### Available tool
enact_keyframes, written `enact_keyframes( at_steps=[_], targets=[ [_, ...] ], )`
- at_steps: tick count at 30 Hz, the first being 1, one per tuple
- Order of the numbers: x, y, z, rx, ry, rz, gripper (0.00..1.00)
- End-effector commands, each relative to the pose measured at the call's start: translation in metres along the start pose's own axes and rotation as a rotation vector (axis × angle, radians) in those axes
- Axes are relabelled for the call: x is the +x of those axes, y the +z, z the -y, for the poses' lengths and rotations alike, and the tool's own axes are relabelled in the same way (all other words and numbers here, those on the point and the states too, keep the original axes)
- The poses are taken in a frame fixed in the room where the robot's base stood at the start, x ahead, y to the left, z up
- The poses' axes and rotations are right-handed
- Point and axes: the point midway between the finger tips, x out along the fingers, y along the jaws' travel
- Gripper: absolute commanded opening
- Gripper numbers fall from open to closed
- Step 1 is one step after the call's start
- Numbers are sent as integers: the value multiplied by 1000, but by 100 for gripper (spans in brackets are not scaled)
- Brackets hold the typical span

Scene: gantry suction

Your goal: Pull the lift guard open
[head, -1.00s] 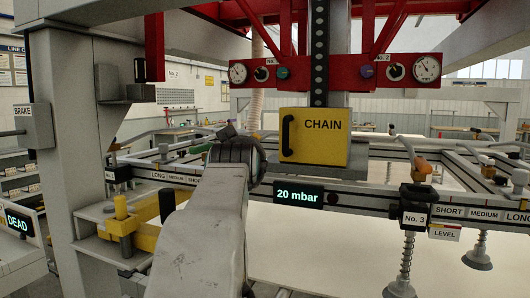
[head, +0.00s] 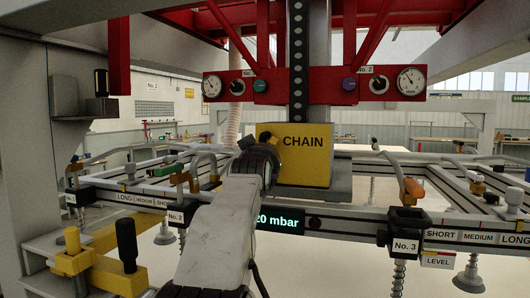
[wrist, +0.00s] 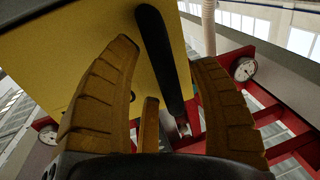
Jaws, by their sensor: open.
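The lift guard is a yellow box cover marked CHAIN (head: 312,165), low on the grey column in the head view. It looks shut. My gripper (head: 267,138) is in front of its left side, and my arm and wrist hide the handle there. In the wrist view the yellow guard face (wrist: 85,40) fills the upper left. Its black bar handle (wrist: 160,60) runs between my two ribbed, brownish-yellow fingers. My gripper (wrist: 166,58) is open around the handle, and I cannot tell whether either finger touches it.
A black-knobbed lever (head: 127,245) on a yellow block stands at lower left. The No. 3 clamp (head: 408,230) is at right.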

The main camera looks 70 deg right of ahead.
Motion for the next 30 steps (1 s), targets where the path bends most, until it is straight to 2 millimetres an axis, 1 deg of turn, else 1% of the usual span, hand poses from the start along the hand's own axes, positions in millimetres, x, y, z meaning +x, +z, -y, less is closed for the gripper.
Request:
enact_keyframes(
  at_steps=[4,13,14,30],
  targets=[
    [6,0,0,0,0,-1,55],
    [8,0,0,0,0,0,55],
    [8,0,0,0,0,0,58],
    [7,0,0,0,0,0,9]
  ],
)
